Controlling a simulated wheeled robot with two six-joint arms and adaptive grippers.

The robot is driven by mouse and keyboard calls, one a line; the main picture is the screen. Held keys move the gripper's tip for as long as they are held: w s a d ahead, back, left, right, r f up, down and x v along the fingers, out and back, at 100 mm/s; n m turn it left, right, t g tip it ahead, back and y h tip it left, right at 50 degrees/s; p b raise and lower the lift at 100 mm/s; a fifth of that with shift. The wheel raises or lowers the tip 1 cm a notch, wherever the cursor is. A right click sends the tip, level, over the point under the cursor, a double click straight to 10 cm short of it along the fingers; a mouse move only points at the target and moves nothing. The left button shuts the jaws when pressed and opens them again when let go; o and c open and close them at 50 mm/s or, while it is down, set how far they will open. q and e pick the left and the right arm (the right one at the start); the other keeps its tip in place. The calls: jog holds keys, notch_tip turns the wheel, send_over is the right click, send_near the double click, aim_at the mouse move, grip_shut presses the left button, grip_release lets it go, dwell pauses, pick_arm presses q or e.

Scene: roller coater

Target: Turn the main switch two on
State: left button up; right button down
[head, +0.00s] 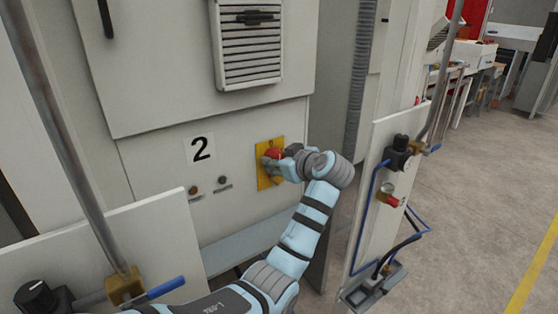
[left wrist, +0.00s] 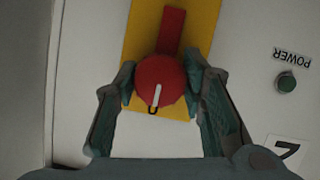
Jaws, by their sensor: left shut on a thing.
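The main switch two is a red rotary switch (head: 273,153) on a yellow plate (head: 263,182), on the cabinet front right of a "2" label (head: 200,149). In the left wrist view the red switch (left wrist: 160,84) has a round knob with a white mark pointing down in the picture and a red bar reaching up over the yellow plate (left wrist: 202,25). My left gripper (head: 284,158) is at the switch, its fingers on both sides of the round knob, shut on it; it also shows in the left wrist view (left wrist: 160,80). My right gripper is not in view.
Two small panel buttons (head: 194,190) sit below the "2" label; a POWER button (left wrist: 286,82) shows in the left wrist view. White side panels with valves and hoses stand at the right (head: 385,170) and lower left (head: 150,235). Open floor (head: 480,190) lies at right.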

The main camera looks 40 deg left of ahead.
pick_arm(q)
jog(key=shift+r+m+g+p, duration=0.15)
jog(key=shift+m+g+p, duration=0.25)
jog(key=shift+m+p, duration=0.45)
jog(key=shift+m+g+y+p, duration=0.3)
jog(key=shift+m+g+p, duration=0.35)
jog(key=shift+p, duration=0.25)
jog(key=shift+m+g, duration=0.45)
jog(key=shift+m, duration=0.45)
jog(key=shift+w+f+m+g+y, duration=0.1)
jog(key=shift+f+m+g+y, duration=0.1)
jog(key=shift+m+g+y, duration=0.4)
jog(key=shift+f+m+b, duration=0.1)
jog(key=shift+m+b, duration=0.6)
jog(key=shift+b, duration=0.1)
jog(key=m+b, duration=0.1)
jog(key=b, duration=0.2)
jog(key=m+g+y+b, duration=0.1)
jog(key=m+b, duration=0.1)
jog(key=b, duration=0.1)
jog(key=m+g+y+b, duration=0.1)
jog(key=b, duration=0.2)
jog(key=shift+f+m+b, duration=0.25)
jog(key=shift+m+b, duration=0.15)
jog(key=shift+r+m+y+b, duration=0.25)
jog(key=shift+m+b, duration=0.25)
jog(key=shift+b, duration=0.5)
